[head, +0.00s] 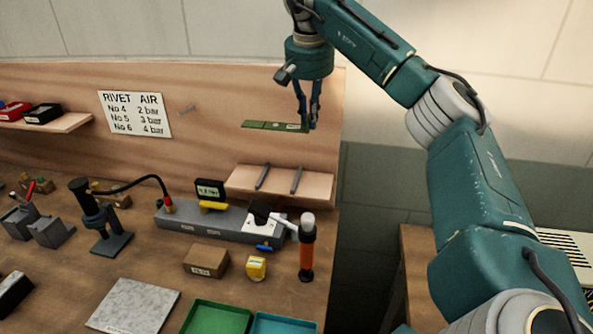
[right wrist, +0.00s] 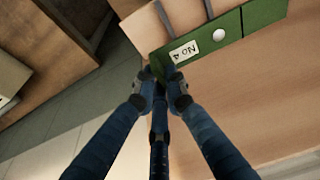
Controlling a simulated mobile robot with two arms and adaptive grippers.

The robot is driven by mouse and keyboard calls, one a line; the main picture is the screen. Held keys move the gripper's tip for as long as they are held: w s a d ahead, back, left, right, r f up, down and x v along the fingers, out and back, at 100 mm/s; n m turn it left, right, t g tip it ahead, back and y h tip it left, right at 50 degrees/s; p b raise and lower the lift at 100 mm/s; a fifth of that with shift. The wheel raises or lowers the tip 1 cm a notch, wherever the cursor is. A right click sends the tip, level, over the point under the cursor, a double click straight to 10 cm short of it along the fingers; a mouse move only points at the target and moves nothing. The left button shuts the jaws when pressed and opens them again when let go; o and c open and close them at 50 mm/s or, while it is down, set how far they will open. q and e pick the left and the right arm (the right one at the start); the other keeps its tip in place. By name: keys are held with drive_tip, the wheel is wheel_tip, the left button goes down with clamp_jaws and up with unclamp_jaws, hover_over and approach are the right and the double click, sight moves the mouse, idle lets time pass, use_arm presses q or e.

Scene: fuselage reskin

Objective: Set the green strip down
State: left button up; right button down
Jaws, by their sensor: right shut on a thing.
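The green strip (head: 270,125) is held up in the air in front of the wooden back panel, above the small right-hand shelf. My right gripper (head: 309,124) is shut on the strip's right end, and the strip stretches out to the left, roughly level. In the right wrist view the strip (right wrist: 225,38) shows a white "No 4" label and a pale round spot, with the gripper's fingertips (right wrist: 161,80) at its near end. My left gripper is not in view.
The small shelf (head: 240,185) carries two grey pegs. Below stand a grey long block (head: 190,224), a brown box (head: 206,260), a yellow tape measure (head: 256,268) and an orange-black cylinder (head: 307,255). Green (head: 190,322) and teal (head: 312,327) trays lie at the front. A sign (head: 135,114) hangs behind.

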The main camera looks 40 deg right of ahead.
drive_tip(key=a+x, duration=0.1)
drive_tip(key=x, duration=0.4)
drive_tip(key=s+a+p+x, duration=0.1)
drive_tip(key=x, duration=0.4)
drive_tip(key=a+f+p+x, duration=0.1)
drive_tip(key=x, duration=0.4)
drive_tip(key=shift+s+d, duration=0.1)
drive_tip(key=shift+s, duration=0.3)
drive_tip(key=shift+f, duration=0.35)
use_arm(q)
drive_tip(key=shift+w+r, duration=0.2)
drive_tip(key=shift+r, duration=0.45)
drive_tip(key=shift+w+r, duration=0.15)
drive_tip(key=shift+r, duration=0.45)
use_arm(e)
drive_tip(key=shift+f, duration=0.2)
drive_tip(key=c, duration=1.8)
unclamp_jaws()
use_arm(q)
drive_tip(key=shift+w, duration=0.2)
